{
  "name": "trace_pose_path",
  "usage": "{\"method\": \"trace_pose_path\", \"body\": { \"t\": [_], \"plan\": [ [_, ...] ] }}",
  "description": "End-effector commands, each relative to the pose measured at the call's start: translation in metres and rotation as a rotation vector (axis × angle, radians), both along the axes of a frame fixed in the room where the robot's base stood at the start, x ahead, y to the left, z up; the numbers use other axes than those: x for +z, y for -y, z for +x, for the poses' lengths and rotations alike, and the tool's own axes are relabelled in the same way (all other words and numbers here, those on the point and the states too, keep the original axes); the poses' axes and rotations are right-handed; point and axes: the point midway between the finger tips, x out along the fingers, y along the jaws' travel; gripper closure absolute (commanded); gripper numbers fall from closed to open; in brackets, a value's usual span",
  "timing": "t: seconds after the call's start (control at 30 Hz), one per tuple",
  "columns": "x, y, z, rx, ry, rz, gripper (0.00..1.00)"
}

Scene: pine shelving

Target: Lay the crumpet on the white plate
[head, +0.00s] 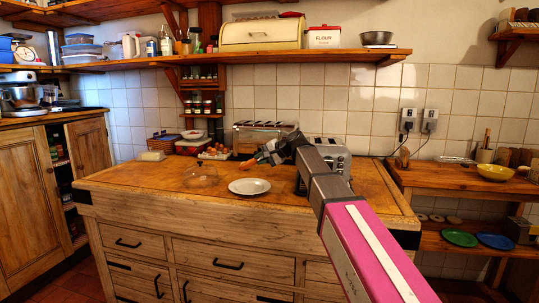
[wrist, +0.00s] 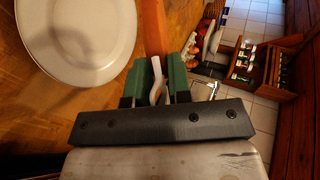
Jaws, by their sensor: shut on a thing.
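The white plate (head: 249,186) lies empty on the wooden worktop, near its front edge; it also fills the upper left of the wrist view (wrist: 80,72). My gripper (head: 257,159) is above the worktop, just behind the plate in the head view. Its green fingers (wrist: 157,82) are shut on a thin thing with a pale edge. An orange-brown piece shows at the fingertips in the head view; I take it for the crumpet (head: 247,163), seen nearly edge-on. Its full outline is hidden. In the wrist view the plate is to the left of the fingers, apart from them.
A clear glass bowl (head: 200,176) stands left of the plate. An egg tray (head: 215,154) and a metal toaster (head: 264,134) stand at the back of the worktop. A second toaster (head: 329,157) is beside my arm. The front left of the worktop (head: 130,180) is clear.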

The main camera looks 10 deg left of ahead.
Motion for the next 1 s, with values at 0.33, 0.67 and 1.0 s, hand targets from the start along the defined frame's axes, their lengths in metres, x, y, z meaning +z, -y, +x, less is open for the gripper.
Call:
{"method": "trace_pose_path", "body": {
  "t": [0.33,0.67,1.0],
  "plan": [
    [-0.024,0.001,0.000,0.000,0.000,-0.003,1.00],
    [-0.052,0.001,0.000,0.001,0.001,-0.003,1.00],
    [-0.055,0.001,0.001,0.001,0.001,-0.003,1.00]
  ]
}}
